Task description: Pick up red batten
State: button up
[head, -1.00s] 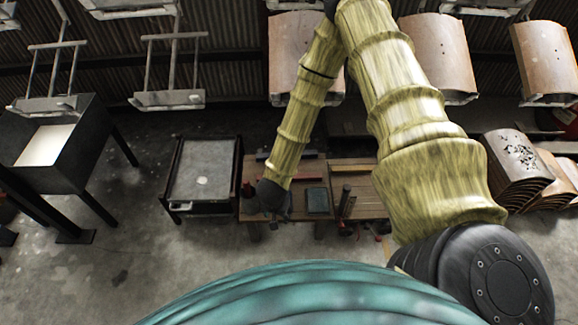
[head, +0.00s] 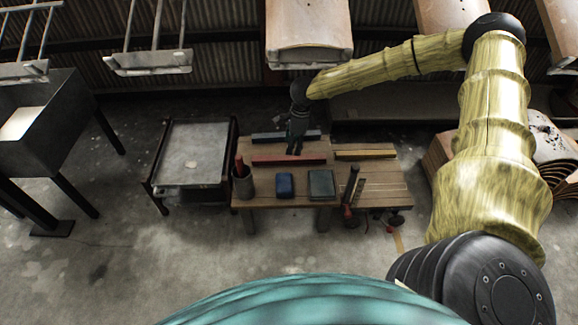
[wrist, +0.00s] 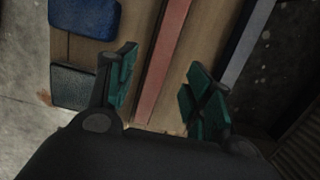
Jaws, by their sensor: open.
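The red batten (head: 290,159) lies flat on the wooden workbench (head: 270,198), near its far side. In the wrist view the red batten (wrist: 164,62) runs lengthwise between the fingers. My gripper (head: 294,149) points down over the batten, near its middle. My gripper's green-padded fingers (wrist: 162,86) are apart with nothing held between them. I cannot tell how far above the batten the fingertips are.
A dark blue-grey batten (head: 286,136) lies just behind, a yellow batten (head: 365,154) to the right. A blue box (head: 285,185), a grey block (head: 321,184) and a cup (head: 243,183) stand in front. A cart (head: 190,155) stands left. Hanging panels (head: 308,30) are above.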

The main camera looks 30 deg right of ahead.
aim_at(289, 157)
jog(key=shift+w+d+f, duration=0.1)
jog(key=shift+d+f, duration=0.1)
jog(key=shift+w+a+f+b, duration=0.1)
jog(key=shift+f+b, duration=0.5)
jog(key=shift+f, duration=0.35)
jog(key=shift+w+a+f+b, duration=0.1)
jog(key=shift+a+f+b, duration=0.1)
jog(key=shift+f+b, duration=0.5)
jog(key=shift+w+a+f+b, duration=0.15)
jog(key=shift+f+b, duration=0.1)
jog(key=shift+f, duration=0.75)
jog(key=shift+a+f+b, duration=0.2)
jog(key=shift+f+b, duration=0.3)
jog(key=shift+f, duration=0.35)
jog(key=shift+r, duration=0.1)
grip_shut()
